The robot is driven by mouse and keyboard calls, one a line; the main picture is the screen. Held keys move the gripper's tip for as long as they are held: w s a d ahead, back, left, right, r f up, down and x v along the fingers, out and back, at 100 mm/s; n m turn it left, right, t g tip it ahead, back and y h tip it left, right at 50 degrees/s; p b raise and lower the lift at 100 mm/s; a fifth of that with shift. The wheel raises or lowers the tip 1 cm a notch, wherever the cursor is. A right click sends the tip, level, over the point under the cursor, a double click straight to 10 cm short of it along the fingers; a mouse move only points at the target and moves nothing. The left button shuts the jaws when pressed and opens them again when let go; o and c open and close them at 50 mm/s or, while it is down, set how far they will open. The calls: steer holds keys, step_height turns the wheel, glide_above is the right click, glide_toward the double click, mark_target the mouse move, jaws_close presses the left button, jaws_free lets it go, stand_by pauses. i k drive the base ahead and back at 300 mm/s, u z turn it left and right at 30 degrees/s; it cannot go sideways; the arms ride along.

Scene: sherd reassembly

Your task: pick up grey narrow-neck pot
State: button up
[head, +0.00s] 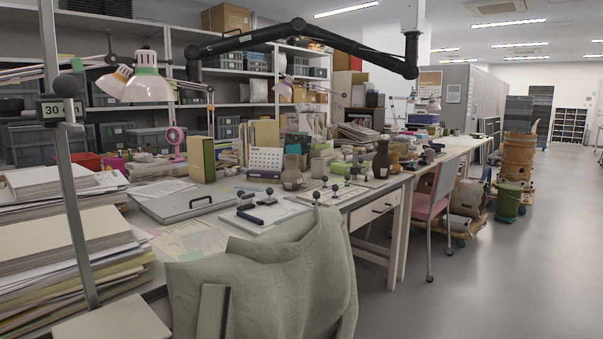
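A small grey-brown pot (291,175) with a narrowed neck and a pale mark on its lower side stands upright on the long worktable (352,203), right of a desk calendar. It best matches the grey narrow-neck pot. A darker brown narrow-neck pot (381,162) stands upright farther right, near the table's front edge. No gripper shows in the head view, so I cannot see whether it is open or shut.
A tray with dark knobbed tools (262,212) lies before the pot. A draped grey-green cloth (275,275) and paper stacks (75,240) fill the near side. A pink chair (436,200) stands at the table. The floor (500,270) at right is clear.

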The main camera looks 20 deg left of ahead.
mark_target(292, 178)
steer(key=i, duration=2.95)
steer(key=u, duration=2.1)
